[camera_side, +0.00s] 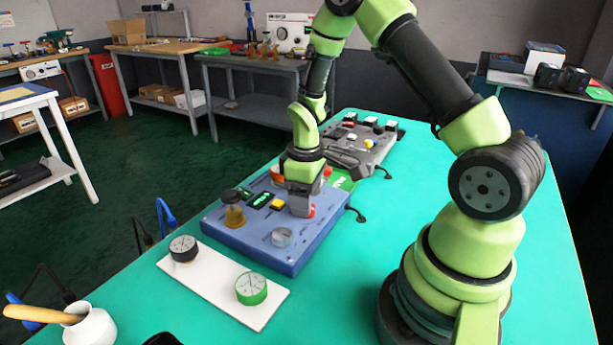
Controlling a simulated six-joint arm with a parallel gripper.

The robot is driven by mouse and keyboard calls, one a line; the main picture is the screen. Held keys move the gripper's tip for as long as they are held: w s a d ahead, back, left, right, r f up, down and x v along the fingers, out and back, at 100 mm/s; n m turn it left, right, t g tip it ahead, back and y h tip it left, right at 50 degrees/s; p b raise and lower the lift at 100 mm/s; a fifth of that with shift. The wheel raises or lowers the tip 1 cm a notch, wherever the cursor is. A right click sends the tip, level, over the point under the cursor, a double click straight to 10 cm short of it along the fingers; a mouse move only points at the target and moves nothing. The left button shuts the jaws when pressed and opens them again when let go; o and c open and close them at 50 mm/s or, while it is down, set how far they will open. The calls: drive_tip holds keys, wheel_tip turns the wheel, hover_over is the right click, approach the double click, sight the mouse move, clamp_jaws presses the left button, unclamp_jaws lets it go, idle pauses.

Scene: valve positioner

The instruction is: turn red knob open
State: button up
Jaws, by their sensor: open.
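The blue valve positioner box (255,240) lies on the green table. A small red part (311,211), which looks like the red knob, shows at the right side of my gripper (301,208). My gripper points down over the box's right part, with its fingers at the red part. It is open, but the fingers hide most of the knob, so I cannot tell whether they touch it. An orange-red part (277,174) shows behind the gripper.
A white plate (222,285) with a black gauge (183,248) and a green gauge (251,288) lies in front of the box. A grey panel (350,150) stands behind. A white pot (90,327) is at the front left.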

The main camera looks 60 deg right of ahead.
wheel_tip(320, 180, up, 8)
idle(0.5)
drive_tip(key=s+a+r+m+t, duration=0.4)
drive_tip(key=a+r, duration=0.3)
drive_tip(key=r, duration=0.5)
drive_tip(key=s+a+r+m+t+y, duration=0.2)
drive_tip(key=s+a+r+t, duration=0.1)
drive_tip(key=s, duration=0.6)
drive_tip(key=shift+s+a+r, duration=0.25)
drive_tip(key=shift+a+r, duration=0.5)
drive_tip(key=shift+a, duration=0.15)
